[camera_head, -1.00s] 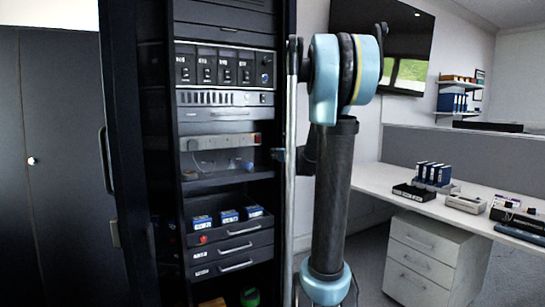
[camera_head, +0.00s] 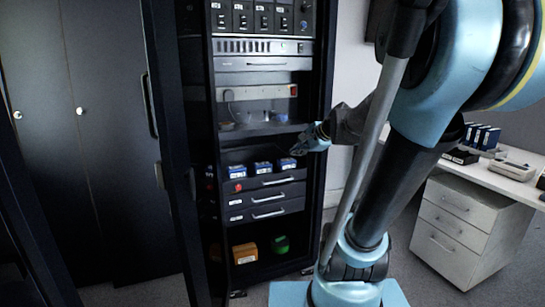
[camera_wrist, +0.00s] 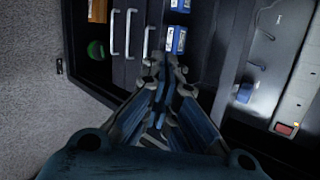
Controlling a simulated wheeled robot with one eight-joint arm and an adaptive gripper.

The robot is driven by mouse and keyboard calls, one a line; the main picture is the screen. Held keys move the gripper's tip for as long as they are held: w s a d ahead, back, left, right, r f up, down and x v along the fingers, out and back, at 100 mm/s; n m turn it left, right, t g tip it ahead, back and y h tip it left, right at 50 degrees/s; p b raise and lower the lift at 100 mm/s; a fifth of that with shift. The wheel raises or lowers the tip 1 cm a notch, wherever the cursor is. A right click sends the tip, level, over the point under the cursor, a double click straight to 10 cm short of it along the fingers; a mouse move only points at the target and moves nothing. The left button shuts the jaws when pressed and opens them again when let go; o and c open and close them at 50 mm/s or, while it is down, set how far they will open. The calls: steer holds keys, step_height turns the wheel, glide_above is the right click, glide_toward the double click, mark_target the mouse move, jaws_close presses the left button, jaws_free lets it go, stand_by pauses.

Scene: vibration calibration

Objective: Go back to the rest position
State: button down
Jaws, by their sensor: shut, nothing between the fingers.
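My gripper (camera_head: 303,148) is in front of the open rack, just above the right end of the open drawer in the head view. In the wrist view my gripper (camera_wrist: 160,75) points at the rack, with its fingers together and nothing seen between them. Blue-and-white boxes (camera_head: 236,170) stand in a row in the open top drawer (camera_head: 268,181). The rightmost box (camera_head: 287,163) is just below my fingertips; I cannot tell whether they touch. Blue boxes (camera_wrist: 177,39) also show beyond the fingertips in the wrist view.
The rack's open door (camera_head: 175,150) stands on the left. A shelf with a power strip (camera_head: 262,92) is above the drawer. A desk with white drawers (camera_head: 462,215) is on the right.

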steer(key=s+d+f+n+g+h, duration=0.3)
steer(key=s+f+n, duration=0.4)
steer(key=s, duration=0.5)
steer(key=s+d+f+n+g+h, duration=0.3)
steer(key=s+d+f+n, duration=0.3)
steer(key=s, duration=0.6)
step_height(320, 180, down, 3)
steer(key=shift+d+r+n, duration=0.15)
steer(key=shift+r+n, duration=0.05)
steer(key=shift+n, duration=0.4)
steer(key=shift+w+f, duration=0.2)
steer(key=shift+w, duration=0.25)
